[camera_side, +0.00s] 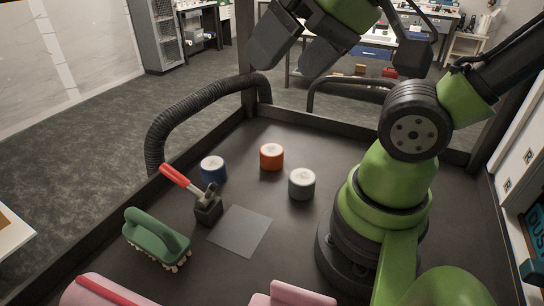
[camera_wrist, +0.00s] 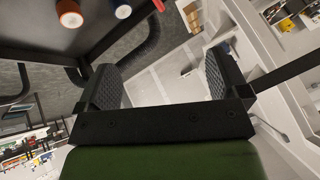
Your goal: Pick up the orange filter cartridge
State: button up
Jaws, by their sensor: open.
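The orange filter cartridge (camera_side: 271,158) is a short cylinder with a pale top, standing upright on the dark bench between a blue cartridge (camera_side: 213,169) and a grey-green cartridge (camera_side: 302,185). In the wrist view the orange cartridge (camera_wrist: 69,18) is at the upper left edge, outside the jaws. My gripper (camera_side: 286,62) is high at the top of the side view, well above and apart from the cartridges. In the wrist view its two dark, textured fingers (camera_wrist: 163,80) are spread wide with nothing between them.
A clamp with a red handle (camera_side: 186,182) stands left of a flat grey plate (camera_side: 241,231). A green brush (camera_side: 157,239) and pink objects (camera_side: 290,296) lie toward the front. A black ribbed hose (camera_side: 190,108) arches over the back left edge.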

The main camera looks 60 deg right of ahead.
jog(key=w+d+f+g+h, duration=0.2)
jog(key=w+d+f, duration=0.1)
jog(key=w+d, duration=0.3)
jog(key=n+g, duration=0.1)
jog(key=g, duration=0.4)
send_over(271, 149)
notch_tip(271, 149, down, 16)
notch_tip(271, 149, down, 5)
jog(key=shift+s+f, duration=0.1)
jog(key=shift+f, duration=3.15)
jog(key=c, duration=1)
